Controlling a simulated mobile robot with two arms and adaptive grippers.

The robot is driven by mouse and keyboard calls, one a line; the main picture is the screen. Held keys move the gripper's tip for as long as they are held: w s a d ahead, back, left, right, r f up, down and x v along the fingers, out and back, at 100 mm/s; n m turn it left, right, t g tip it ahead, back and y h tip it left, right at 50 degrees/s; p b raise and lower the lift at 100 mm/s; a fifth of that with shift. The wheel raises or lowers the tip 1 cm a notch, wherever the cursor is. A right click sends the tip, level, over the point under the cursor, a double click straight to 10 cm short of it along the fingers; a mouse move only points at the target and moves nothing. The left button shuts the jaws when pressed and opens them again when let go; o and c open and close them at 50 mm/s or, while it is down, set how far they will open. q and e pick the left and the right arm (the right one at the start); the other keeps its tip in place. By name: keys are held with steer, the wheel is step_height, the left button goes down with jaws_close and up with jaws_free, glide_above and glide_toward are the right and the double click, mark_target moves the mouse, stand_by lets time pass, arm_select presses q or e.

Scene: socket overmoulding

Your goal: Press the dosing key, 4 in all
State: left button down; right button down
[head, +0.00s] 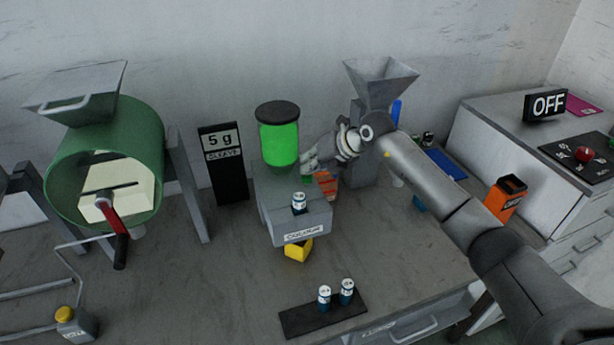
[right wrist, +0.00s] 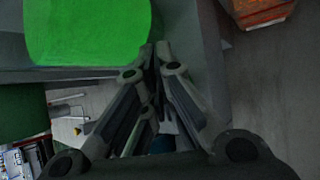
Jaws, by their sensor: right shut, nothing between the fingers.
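The dosing unit (head: 293,222) is a grey box with a lettered front label, and a bright green container (head: 279,143) with a dark lid stands at its back. A small white-and-blue cartridge (head: 299,201) stands on its top. A yellow block (head: 298,250) shows low at its front; I cannot tell whether this is the dosing key. My right gripper (head: 311,163) is shut and empty, just right of the green container. In the right wrist view its fingertips (right wrist: 157,52) are together beside the green container (right wrist: 85,30); contact cannot be told. My left gripper is not in view.
A black "5 g" sign (head: 222,162) stands left of the unit. A dark tray (head: 298,320) with two cartridges lies in front. A grey hopper (head: 380,85) stands behind my right arm, an orange bin (head: 505,199) to the right. A green drum (head: 105,160) is at left.

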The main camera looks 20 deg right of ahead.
steer(key=shift+f+b, duration=0.35)
steer(key=shift+f, duration=0.2)
stand_by(0.6)
steer(key=shift+r+p, duration=0.7)
steer(key=shift+r, duration=0.35)
steer(key=shift+r+p, duration=1.7)
steer(key=shift+r, duration=0.85)
